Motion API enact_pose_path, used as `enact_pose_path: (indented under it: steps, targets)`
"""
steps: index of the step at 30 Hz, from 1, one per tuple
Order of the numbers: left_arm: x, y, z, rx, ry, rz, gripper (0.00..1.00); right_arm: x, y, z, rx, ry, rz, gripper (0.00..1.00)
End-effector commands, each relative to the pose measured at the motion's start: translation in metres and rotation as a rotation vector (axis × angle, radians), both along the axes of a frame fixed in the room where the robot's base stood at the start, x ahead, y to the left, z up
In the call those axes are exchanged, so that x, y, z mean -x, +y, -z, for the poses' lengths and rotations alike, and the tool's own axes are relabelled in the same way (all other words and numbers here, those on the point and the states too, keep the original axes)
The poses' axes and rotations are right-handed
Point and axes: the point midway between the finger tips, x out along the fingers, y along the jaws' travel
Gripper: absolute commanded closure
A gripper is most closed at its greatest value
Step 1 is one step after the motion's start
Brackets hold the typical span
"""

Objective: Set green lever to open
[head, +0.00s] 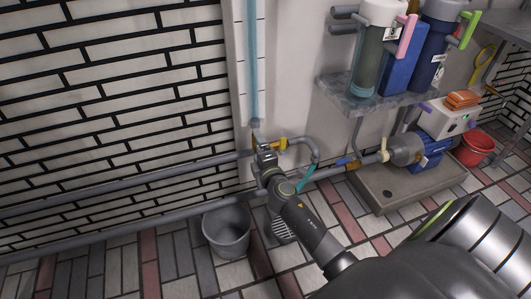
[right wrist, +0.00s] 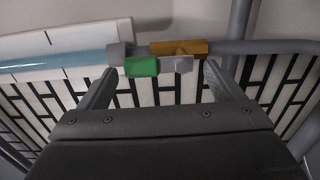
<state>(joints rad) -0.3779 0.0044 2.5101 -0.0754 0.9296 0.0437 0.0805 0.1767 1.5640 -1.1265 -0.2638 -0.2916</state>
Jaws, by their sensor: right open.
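A short green lever (right wrist: 142,66) sits on a grey pipe fitting in the right wrist view, beside a yellow-orange part (right wrist: 178,47). My right gripper (right wrist: 158,82) is open, with one finger left of the green lever and the other right of a grey stub (right wrist: 183,64). The fingers look apart from the lever; the exact depth gap cannot be told. In the head view my right gripper (head: 264,157) is at the pipe joint by the wall, below the clear blue tube (head: 252,70). It hides the green lever there. My left gripper is not in view.
A teal handle (head: 305,178) is close to my right arm, and a yellow handle (head: 384,150) is farther right. A grey bucket (head: 227,232) stands below the pipes. A stone shelf (head: 340,88) holds filter canisters, one with a light-green handle (head: 469,30). A pump (head: 408,148) stands right.

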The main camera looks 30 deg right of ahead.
Motion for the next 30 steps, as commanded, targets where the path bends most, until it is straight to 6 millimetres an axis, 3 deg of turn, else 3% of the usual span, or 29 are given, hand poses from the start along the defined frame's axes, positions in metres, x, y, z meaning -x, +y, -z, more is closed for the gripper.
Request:
enact_pose_path:
  steps: [5, 21, 30]
  targets:
    - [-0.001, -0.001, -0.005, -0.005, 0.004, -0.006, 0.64, 0.024, 0.006, 0.000, -0.002, 0.003, 0.001, 0.13]
    - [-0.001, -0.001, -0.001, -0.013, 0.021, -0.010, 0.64, 0.134, 0.032, 0.002, -0.002, 0.004, 0.001, 0.13]
    - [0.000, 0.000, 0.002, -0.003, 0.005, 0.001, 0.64, 0.164, 0.040, 0.001, 0.000, 0.002, 0.000, 0.13]
